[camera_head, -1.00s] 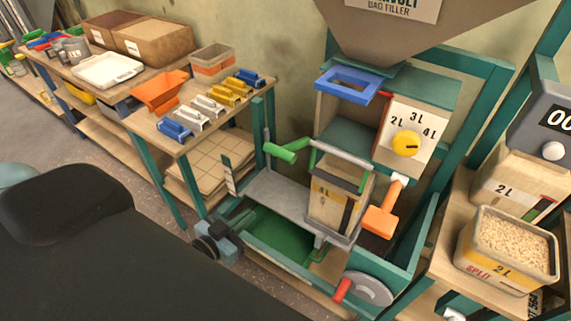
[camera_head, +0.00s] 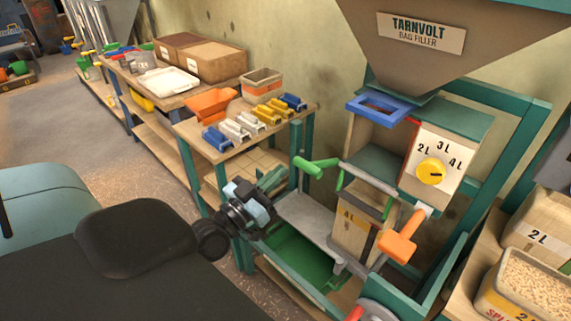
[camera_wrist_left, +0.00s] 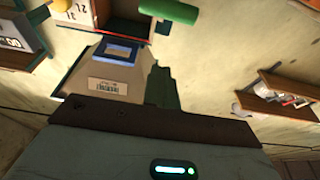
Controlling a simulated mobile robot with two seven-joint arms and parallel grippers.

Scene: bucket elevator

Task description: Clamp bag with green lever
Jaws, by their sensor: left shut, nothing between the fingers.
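The green lever (camera_head: 316,166) is a round green handle on an upright post, left of the bag filler's spout. It also shows at the top of the left wrist view (camera_wrist_left: 170,11). The bag (camera_head: 352,222), tan and marked 4L, stands on the grey shelf (camera_head: 300,214) under the filler, with a green-edged clamp frame (camera_head: 362,185) around its top. My left gripper (camera_head: 268,184) is shut and empty, to the left of the lever and a little below it, apart from it in the picture. My right gripper is not in view.
An orange handle (camera_head: 400,240) and yellow dial (camera_head: 431,171) sit right of the bag. A blue frame (camera_head: 380,108) is above it. The workbench (camera_head: 190,128) with colored clips (camera_head: 270,112) stands behind left. A grain box (camera_head: 525,290) is at right.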

